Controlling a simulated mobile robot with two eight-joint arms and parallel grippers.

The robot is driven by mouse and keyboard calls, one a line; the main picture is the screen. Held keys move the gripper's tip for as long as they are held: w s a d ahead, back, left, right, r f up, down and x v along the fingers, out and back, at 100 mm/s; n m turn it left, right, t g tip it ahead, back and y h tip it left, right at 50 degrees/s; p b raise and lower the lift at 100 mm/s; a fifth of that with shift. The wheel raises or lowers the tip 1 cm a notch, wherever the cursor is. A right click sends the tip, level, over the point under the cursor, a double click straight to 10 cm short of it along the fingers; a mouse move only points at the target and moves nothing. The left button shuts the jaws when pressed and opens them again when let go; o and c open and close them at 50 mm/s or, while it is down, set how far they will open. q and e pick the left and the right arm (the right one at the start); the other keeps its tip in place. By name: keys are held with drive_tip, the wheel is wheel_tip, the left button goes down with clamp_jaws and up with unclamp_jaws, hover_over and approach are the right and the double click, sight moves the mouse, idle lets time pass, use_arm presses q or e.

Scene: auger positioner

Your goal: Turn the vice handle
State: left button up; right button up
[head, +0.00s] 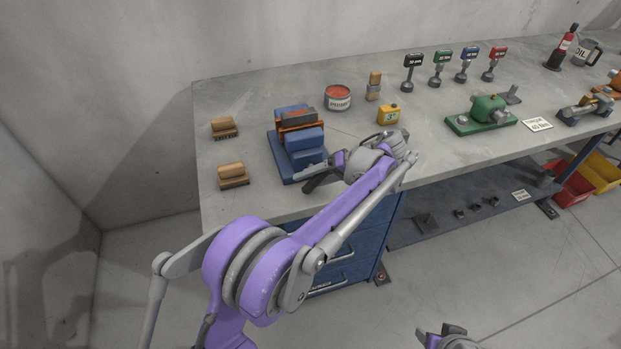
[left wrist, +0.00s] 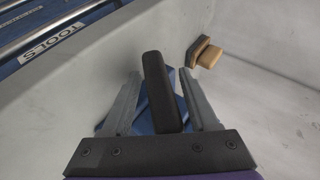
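The blue vice (head: 291,165) with orange parts stands on the bench's left half. My left gripper (head: 313,178) is at the vice's near right corner, its fingers pointing left. In the left wrist view the two grey fingers (left wrist: 163,98) stand apart. A dark bar (left wrist: 158,85), which looks like the vice handle, lies between them, with a gap showing on each side. A bit of the blue vice (left wrist: 143,122) shows behind it. Whether either finger touches the bar I cannot tell. My right gripper (head: 443,334) is at the head view's bottom edge, mostly cut off.
Two wooden brushes (head: 233,176) (head: 224,128) lie left of the vice. A red-topped tin (head: 338,97), a yellow box (head: 388,114) and a green machine (head: 486,113) stand further right. Blue drawers (head: 359,245) are under the bench's front edge.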

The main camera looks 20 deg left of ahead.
use_arm(q)
drive_tip(key=s+v, duration=0.1)
drive_tip(key=v, duration=0.9)
drive_tip(key=shift+w+d+r+p, duration=0.3)
drive_tip(key=shift+w, duration=0.15)
